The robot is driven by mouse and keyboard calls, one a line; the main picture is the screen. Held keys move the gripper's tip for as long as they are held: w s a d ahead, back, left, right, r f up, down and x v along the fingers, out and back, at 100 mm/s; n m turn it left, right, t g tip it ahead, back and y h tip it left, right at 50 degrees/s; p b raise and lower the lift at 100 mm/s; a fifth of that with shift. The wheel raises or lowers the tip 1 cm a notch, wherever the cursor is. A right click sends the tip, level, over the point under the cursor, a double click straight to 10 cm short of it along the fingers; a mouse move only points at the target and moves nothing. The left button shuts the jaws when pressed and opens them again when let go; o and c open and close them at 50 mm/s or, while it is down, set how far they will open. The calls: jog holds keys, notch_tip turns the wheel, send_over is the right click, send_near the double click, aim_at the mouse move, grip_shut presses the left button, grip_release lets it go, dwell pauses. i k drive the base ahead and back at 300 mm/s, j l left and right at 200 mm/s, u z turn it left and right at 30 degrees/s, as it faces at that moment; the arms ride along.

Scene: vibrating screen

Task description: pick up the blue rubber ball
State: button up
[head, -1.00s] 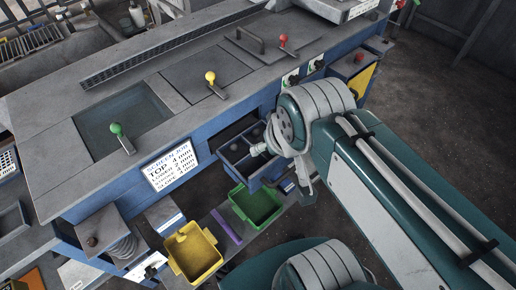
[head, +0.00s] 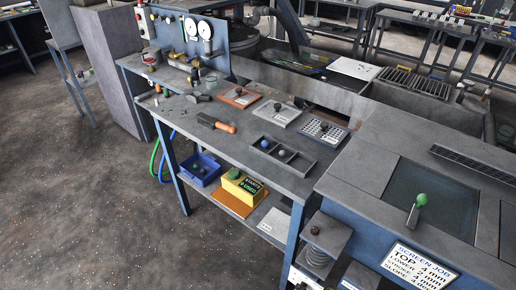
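A grey divided tray (head: 310,168) lies on the bench top near its front right. A green ball (head: 233,173) sits at a yellow box on the lower shelf. My gripper is not in view.
The bench top (head: 200,130) also carries an orange-handled tool (head: 222,127), several square plates with knobs and a gauge panel (head: 205,40). Open floor (head: 90,210) lies at the left.

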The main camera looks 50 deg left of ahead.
aim_at(266, 144)
jog(key=u, duration=1.95)
jog(key=i+j+z, duration=0.1)
jog(key=j, duration=0.8)
jog(key=j+z, duration=0.1)
jog(key=j, duration=0.75)
jog(key=i+j+z, duration=0.3)
jog(key=i+j, duration=0.5)
jog(key=i, duration=0.2)
jog(key=i+l+z, duration=0.15)
jog(key=i, duration=0.6)
